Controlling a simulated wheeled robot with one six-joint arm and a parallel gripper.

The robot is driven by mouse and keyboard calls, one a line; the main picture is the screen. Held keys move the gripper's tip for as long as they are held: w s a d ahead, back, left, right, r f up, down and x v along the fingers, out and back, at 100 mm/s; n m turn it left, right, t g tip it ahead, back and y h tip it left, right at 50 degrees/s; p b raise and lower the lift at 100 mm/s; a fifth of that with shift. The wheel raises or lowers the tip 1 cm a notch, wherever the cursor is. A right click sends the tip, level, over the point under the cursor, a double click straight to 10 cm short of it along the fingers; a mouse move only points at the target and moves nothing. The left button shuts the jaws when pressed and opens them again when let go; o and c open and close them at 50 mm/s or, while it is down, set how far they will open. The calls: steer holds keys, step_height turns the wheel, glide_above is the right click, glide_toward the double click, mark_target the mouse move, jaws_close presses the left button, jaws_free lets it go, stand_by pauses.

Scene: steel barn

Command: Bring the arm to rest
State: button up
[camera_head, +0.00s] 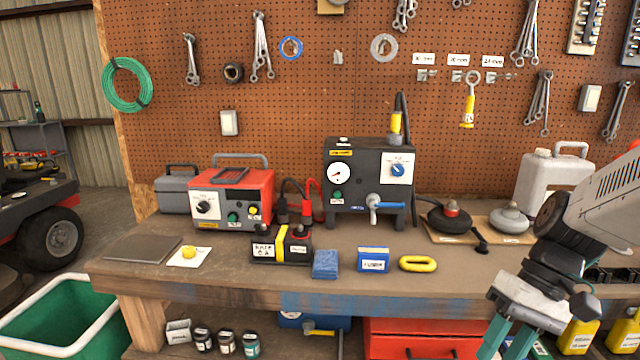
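My arm (600,205) comes in from the right edge, in front of the workbench. My gripper (508,345) hangs at the lower right, pointing down in front of the bench's front edge. Its two teal fingers stand apart, and I see nothing between them. The fingertips run out of the bottom of the picture.
The workbench (225,270) carries a red charger (232,200), a black gauge unit (368,180), a battery (281,246), a blue sponge (325,264) and a yellow link (417,264). A white jug (545,185) stands behind my arm. Red drawers (420,340) and yellow bottles (577,337) are below.

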steer(key=s+r+t+h, duration=0.4)
steer(key=s+r, duration=0.3)
steer(key=s, duration=0.2)
steer(key=shift+r+h, duration=0.25)
steer(key=shift+h, duration=0.35)
